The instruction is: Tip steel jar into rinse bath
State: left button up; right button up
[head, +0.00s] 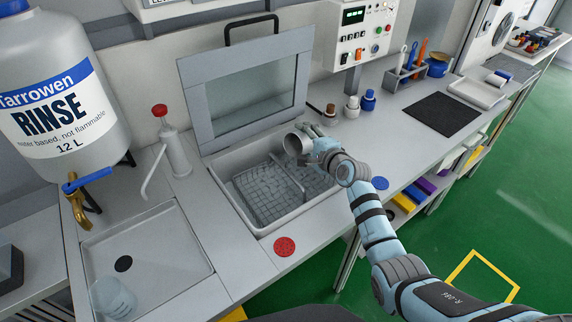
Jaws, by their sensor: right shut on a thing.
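The steel jar (295,142) is a small grey metal cup, held tilted on its side with its open mouth toward the left. My right gripper (312,142) is shut on it, above the far right part of the rinse bath. The rinse bath (262,231) is a sunken rectangular basin with a wire basket (262,190) in clear liquid. Its framed glass lid (245,95) stands open behind it. I cannot tell whether anything is coming out of the jar. My left gripper is not in view.
A large rinse container (50,100) with a brass tap stands at left above a shallow sink (150,250); a clear beaker (112,297) is in front. A red-topped pump bottle (175,150) stands left of the bath. Small bottles (352,107) and a dark mat (440,114) lie right.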

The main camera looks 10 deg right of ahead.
aim_at(305, 143)
jog(key=shift+s+a+r+n+t, duration=0.3)
jog(key=shift+a+n, duration=0.1)
jog(key=shift+n, duration=0.1)
dwell(0.3)
jog(key=shift+a+r+n+t+h, duration=0.2)
jog(key=shift+r+n+t+h, duration=0.1)
jog(key=shift+r+n+h, duration=0.25)
dwell(0.7)
jog(key=shift+s+a+r+n+t, duration=0.2)
jog(key=shift+a+r+n+t, duration=0.15)
jog(key=shift+n, duration=0.4)
dwell(0.5)
jog(key=shift+d, duration=0.1)
